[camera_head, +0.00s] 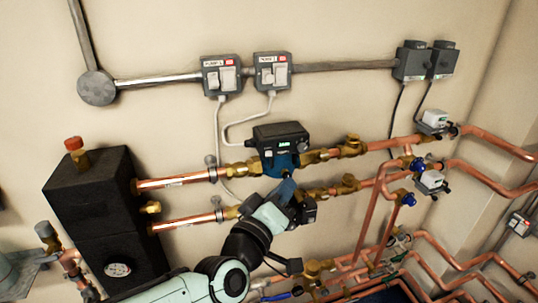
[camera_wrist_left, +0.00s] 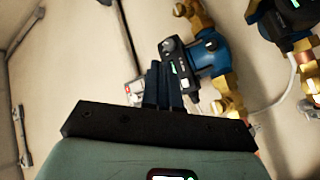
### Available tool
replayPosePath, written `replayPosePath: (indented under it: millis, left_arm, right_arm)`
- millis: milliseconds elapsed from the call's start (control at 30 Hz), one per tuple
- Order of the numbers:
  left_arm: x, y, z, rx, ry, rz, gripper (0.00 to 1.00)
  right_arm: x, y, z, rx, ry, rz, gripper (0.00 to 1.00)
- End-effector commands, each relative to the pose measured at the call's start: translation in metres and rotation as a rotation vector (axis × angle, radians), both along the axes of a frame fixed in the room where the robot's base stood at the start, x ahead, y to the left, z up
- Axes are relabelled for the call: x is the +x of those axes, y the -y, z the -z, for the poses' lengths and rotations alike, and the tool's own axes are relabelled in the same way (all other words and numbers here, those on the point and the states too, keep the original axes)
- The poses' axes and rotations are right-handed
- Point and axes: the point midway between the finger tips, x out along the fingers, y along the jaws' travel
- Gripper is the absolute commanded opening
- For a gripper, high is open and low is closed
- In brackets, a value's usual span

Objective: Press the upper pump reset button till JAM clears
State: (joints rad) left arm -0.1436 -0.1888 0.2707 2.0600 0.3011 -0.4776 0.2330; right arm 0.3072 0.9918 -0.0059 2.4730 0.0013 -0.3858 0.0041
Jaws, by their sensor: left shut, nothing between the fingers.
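The upper pump (camera_head: 280,148) has a black head and a blue body and sits on the upper copper line. A small green display shows on its head; its text is too small to read. Its reset button cannot be made out. My left gripper (camera_head: 287,187) is shut and empty, just below the upper pump and in front of the lower pump (camera_head: 305,208), which it partly hides. In the left wrist view, the shut fingers (camera_wrist_left: 164,85) overlap the edge of the upper pump's head (camera_wrist_left: 176,62); I cannot tell whether they touch. My right gripper is not in view.
Two switch boxes (camera_head: 221,76) (camera_head: 273,71) are on the wall above the pump, with grey cables hanging down. A black insulated block (camera_head: 95,200) stands at the left. Brass valves (camera_head: 351,146) and copper pipes crowd the right side.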

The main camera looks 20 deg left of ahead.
Motion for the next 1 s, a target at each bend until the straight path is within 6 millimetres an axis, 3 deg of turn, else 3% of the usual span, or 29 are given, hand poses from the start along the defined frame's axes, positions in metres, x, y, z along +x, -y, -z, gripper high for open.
replayPosePath:
  millis: [700, 1000]
  left_arm:
    - [0.066, -0.044, 0.003, 0.000, -0.001, 0.001, 0.00]
    - [0.073, -0.049, 0.001, 0.001, -0.001, -0.001, 0.00]
  right_arm:
    - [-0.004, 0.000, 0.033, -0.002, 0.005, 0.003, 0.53]
    - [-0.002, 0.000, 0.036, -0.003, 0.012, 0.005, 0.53]
